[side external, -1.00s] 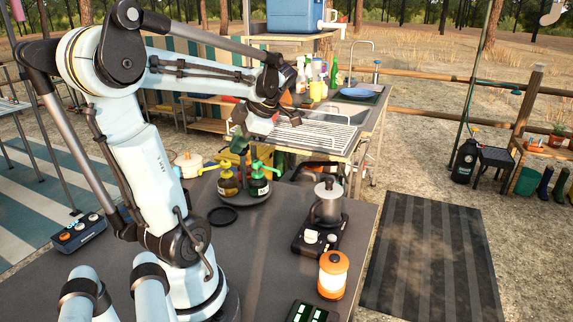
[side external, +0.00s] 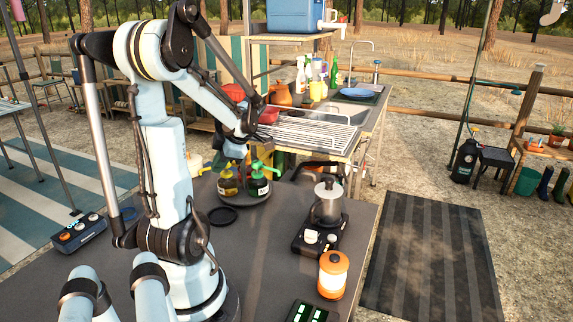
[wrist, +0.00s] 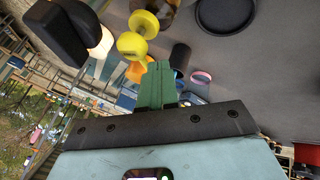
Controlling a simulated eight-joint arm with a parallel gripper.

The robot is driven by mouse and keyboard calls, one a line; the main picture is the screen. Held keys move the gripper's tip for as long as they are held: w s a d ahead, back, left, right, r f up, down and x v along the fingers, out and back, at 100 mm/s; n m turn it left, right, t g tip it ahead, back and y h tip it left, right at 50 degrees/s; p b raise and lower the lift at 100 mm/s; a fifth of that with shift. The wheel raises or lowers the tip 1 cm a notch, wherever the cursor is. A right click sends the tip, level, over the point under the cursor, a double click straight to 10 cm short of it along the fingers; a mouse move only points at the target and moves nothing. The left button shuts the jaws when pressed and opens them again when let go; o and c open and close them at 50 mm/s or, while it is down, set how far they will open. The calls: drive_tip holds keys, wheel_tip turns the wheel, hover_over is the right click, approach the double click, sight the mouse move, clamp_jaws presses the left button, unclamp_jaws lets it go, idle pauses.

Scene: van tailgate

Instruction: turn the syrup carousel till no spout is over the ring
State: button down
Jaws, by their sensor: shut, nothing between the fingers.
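The syrup carousel (side external: 250,198) is a low round stand on the dark table in the side view. It carries an amber bottle (side external: 228,187) with a yellow pump and a darker bottle (side external: 258,187) with a green pump. My arm hides its back. The black ring (side external: 222,216) lies on the table just left of it; it also shows in the wrist view (wrist: 226,12). Whether a spout overhangs the ring is unclear. My gripper (side external: 236,158) is above the carousel's back; its green fingers (wrist: 155,75) are shut and empty, near a yellow pump head (wrist: 133,46) in the wrist view.
A black burner with a metal pot (side external: 326,205) stands right of the carousel. An orange lantern (side external: 333,275) is at the front right. A control box (side external: 78,233) lies at the left. Table in front of the ring is clear.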

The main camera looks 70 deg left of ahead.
drive_tip(key=shift+a, duration=0.2)
drive_tip(key=shift+s+a, duration=0.25)
drive_tip(key=shift+a, duration=0.5)
drive_tip(key=shift+s+a, duration=0.2)
drive_tip(key=shift+a, duration=0.5)
drive_tip(key=shift+d, duration=0.1)
